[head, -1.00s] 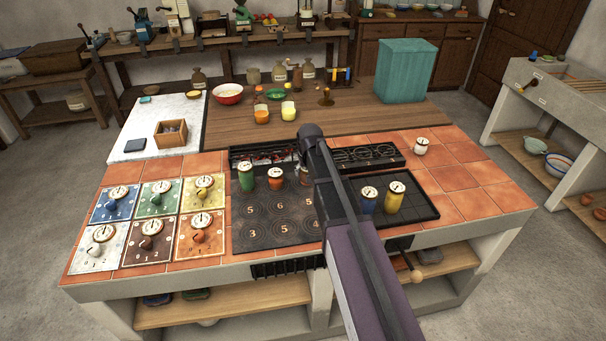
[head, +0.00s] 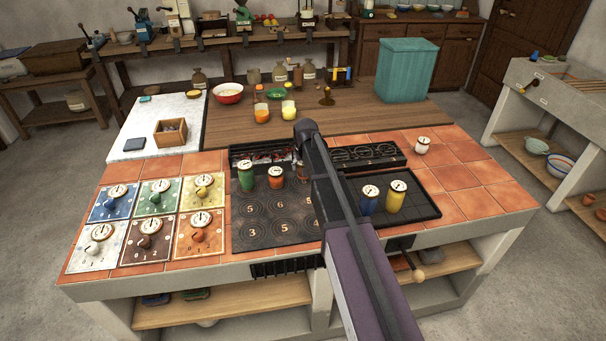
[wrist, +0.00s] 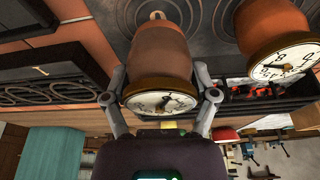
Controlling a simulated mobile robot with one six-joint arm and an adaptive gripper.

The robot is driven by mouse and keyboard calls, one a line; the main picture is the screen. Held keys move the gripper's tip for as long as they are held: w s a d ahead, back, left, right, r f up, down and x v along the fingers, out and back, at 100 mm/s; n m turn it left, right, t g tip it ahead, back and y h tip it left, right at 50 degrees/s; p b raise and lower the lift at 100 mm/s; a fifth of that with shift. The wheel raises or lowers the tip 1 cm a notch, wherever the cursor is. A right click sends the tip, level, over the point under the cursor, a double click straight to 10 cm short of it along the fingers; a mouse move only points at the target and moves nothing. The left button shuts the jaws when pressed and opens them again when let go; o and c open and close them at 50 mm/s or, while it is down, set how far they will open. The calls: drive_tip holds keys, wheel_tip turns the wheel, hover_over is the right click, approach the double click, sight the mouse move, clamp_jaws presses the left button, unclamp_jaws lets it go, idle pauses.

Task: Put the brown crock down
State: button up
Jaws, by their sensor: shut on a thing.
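The brown crock (wrist: 158,55) has a white dial on its lid and sits between the two fingers of my gripper (wrist: 160,98) in the wrist view. My gripper is shut on it just below the lid. The dark hob plate with ringed spots (head: 270,220) lies behind it; I cannot tell whether the crock's base touches the plate.
A green crock (head: 246,177) stands left of the orange one. Blue (head: 369,200) and yellow (head: 395,197) crocks stand in a black tray (head: 424,205) to the right. A white crock (head: 422,145) is on the tiles. Dial cards (head: 157,199) fill the left; the plate's front is clear.

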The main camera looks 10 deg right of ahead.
drive_tip(key=shift+f+b, duration=0.9)
drive_tip(key=shift+f, duration=0.35)
drive_tip(key=shift+f, duration=0.15)
drive_tip(key=o, duration=1.2)
drive_tip(key=p+v, duration=1.1)
drive_tip(key=v, duration=0.1)
drive_tip(key=shift+r+p, duration=0.25)
drive_tip(key=shift+p, duration=0.05)
drive_tip(key=shift+s, duration=0.1)
drive_tip(key=s+g, duration=0.3)
drive_tip(key=s, duration=2.3)
drive_tip(key=shift+f+n, duration=0.35)
drive_tip(key=shift+n, duration=0.05)
drive_tip(key=shift+s, duration=0.1)
